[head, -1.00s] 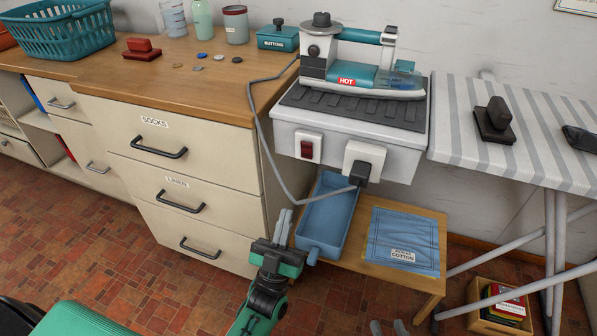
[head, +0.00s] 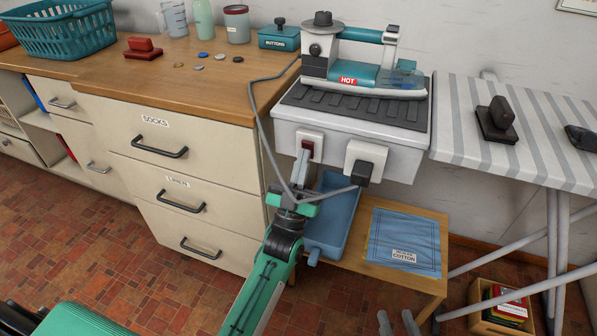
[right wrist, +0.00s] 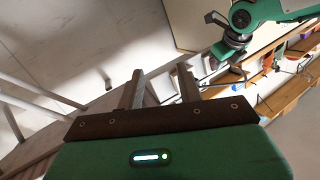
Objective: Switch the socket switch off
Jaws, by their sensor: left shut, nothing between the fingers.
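The socket switch (head: 307,143) is a dark red rocker on a white plate, on the front of the grey box under the iron. My left gripper (head: 303,157) is shut and empty, its fingertips pointing up at the switch and covering its lower part. I cannot tell whether they touch it. A black plug (head: 362,172) sits in the white socket (head: 352,152) to the right. My right gripper (head: 398,322) shows only its fingertips at the bottom edge; in the right wrist view (right wrist: 160,88) its fingers are apart and empty.
The iron (head: 370,77) marked HOT stands on the box. Its grey cord (head: 262,125) hangs down beside my left gripper to the plug. A blue tray (head: 325,232) and folded blue cloth (head: 405,240) lie on a low wooden table below. Drawers (head: 185,150) stand left, an ironing board (head: 465,125) right.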

